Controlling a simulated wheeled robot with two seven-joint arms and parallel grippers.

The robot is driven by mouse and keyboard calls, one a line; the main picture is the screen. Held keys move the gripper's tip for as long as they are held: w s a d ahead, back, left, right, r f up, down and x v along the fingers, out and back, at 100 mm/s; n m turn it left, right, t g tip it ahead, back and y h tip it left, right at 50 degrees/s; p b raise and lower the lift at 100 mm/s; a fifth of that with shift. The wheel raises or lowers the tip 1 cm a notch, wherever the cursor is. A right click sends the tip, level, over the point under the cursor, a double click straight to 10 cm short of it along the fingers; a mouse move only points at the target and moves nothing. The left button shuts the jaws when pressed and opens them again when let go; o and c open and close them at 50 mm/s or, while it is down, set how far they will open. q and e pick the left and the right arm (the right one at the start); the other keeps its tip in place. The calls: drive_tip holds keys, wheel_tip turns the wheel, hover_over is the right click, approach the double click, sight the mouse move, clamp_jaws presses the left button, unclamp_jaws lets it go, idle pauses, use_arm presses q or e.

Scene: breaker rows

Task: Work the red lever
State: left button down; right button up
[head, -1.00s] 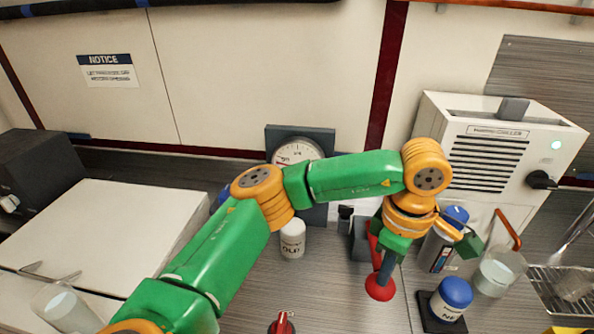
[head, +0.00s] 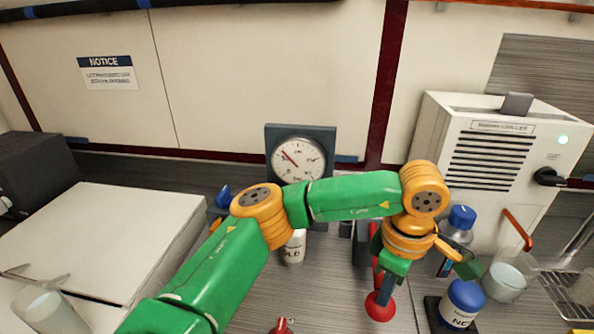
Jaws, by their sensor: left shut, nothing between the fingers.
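The red lever (head: 380,307) ends in a round red knob. Its red arm rises behind my gripper to a grey mount, mostly hidden by my left arm. My left gripper (head: 386,287) points down, its dark fingers shut and empty, at the knob's upper side. It appears to touch the knob, but the exact contact is hidden. My right gripper is not in view.
A dial gauge (head: 297,158) stands behind my arm, its needle pointing up and left. A white bottle (head: 293,252) is partly covered by my arm. Blue-capped bottles (head: 465,297) and a beaker (head: 506,278) stand close right of the lever. A white chiller (head: 485,160) stands behind them.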

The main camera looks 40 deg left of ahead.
use_arm(q)
drive_tip(key=shift+a+f+b, duration=0.1)
drive_tip(key=shift+f+b, duration=0.25)
drive_tip(key=shift+f, duration=0.25)
drive_tip(key=shift+w, duration=0.1)
wheel_tip(320, 180, up, 8)
drive_tip(key=p, duration=0.6)
drive_tip(key=shift+p, duration=0.3)
drive_tip(key=shift+w+a, duration=0.1)
drive_tip(key=shift+w, duration=0.05)
